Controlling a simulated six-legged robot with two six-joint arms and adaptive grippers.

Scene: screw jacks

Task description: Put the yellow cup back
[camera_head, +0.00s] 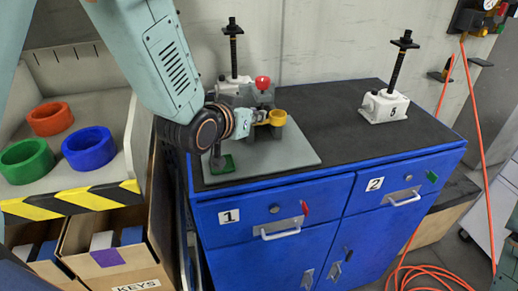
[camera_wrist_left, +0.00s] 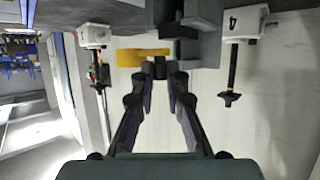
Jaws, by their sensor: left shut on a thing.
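The yellow cup (camera_head: 277,118) is at the tip of my left gripper (camera_head: 262,117), over the grey plate (camera_head: 285,155) on the left part of the cabinet top. In the left wrist view, the yellow cup (camera_wrist_left: 140,56) shows as a yellow band just beyond and left of the fingertips (camera_wrist_left: 161,70). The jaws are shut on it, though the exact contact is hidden. Whether the cup touches the fixture behind it cannot be told. My right gripper is in neither view.
The fixture has a red knob (camera_head: 263,83). Screw jacks stand behind it (camera_head: 233,50) and at right (camera_head: 384,105). A tray (camera_head: 95,62) at left holds red (camera_head: 50,131), green (camera_head: 10,172) and blue (camera_head: 89,162) rings. The black cabinet top (camera_head: 335,112) is clear between plate and right jack.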

